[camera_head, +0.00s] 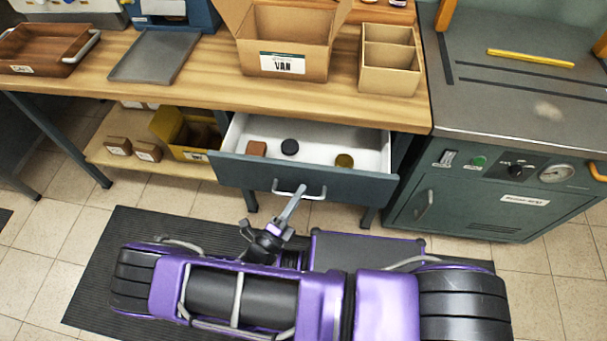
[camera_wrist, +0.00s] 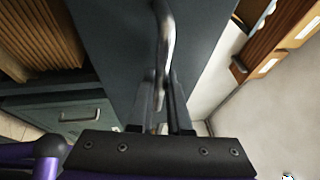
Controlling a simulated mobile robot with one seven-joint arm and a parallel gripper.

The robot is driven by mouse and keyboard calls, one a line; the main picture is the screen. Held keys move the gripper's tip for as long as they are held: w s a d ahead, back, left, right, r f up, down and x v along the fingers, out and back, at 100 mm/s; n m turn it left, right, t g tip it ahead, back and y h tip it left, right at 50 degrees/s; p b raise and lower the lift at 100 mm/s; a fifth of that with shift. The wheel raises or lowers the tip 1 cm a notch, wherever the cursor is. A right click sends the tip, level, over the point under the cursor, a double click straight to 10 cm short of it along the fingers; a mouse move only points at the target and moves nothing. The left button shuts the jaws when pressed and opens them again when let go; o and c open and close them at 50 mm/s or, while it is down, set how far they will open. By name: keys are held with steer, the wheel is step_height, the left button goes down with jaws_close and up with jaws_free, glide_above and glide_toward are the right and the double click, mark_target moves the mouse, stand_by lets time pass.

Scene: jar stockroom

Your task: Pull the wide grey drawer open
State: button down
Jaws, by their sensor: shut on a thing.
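The wide grey drawer (camera_head: 305,177) stands pulled out from under the wooden bench in the head view, its white inside showing. A brown block (camera_head: 256,148), a black round thing (camera_head: 290,147) and an olive round thing (camera_head: 344,160) lie in it. Its front (camera_wrist: 110,45) also shows in the wrist view. A metal bar handle (camera_head: 300,192) is on the front and passes between my fingers in the wrist view (camera_wrist: 165,50). My gripper (camera_head: 290,205) is shut on this handle. The fingertips are partly hidden by the handle.
An open cardboard box (camera_head: 283,55), a divided box (camera_head: 390,62) and a grey tray (camera_head: 153,57) stand on the bench (camera_head: 205,88). A yellow bin (camera_head: 185,132) is on the low shelf. A grey-green machine cabinet (camera_head: 490,190) stands at the right.

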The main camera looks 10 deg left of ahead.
steer(key=s, duration=0.8)
steer(key=shift+a+b, duration=0.15)
steer(key=shift+b, duration=0.2)
steer(key=c, duration=1.2)
jaws_free()
steer(key=shift+o, duration=0.2)
steer(key=b+v, duration=0.2)
steer(key=v, duration=1.5)
steer(key=shift+s, duration=0.15)
steer(key=shift+a, duration=0.1)
